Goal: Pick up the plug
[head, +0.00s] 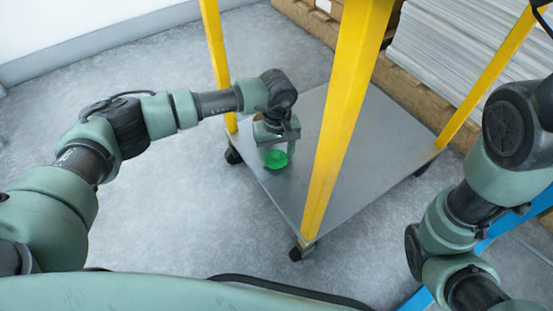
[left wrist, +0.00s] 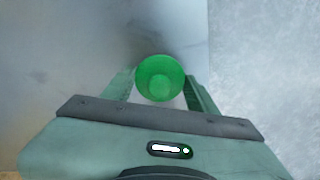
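The plug is a bright green, round, cup-like piece (head: 275,158). In the head view it shows just below my left gripper (head: 277,150), over the lower shelf of the yellow-framed cart. In the left wrist view the plug (left wrist: 160,78) lies between the two fingertips of my left gripper (left wrist: 161,82), with one finger along each side. The fingers stand apart by about the plug's width; whether they press on it cannot be told. Whether the plug rests on the shelf is also unclear. My right gripper is out of view; only parts of the right arm show.
The cart's grey metal shelf (head: 375,150) is otherwise bare. A yellow post (head: 340,110) rises close to the right of my left gripper, and another (head: 215,50) stands behind the left forearm. Stacked white sheets (head: 450,45) lie on pallets at the back right. Open floor is at left.

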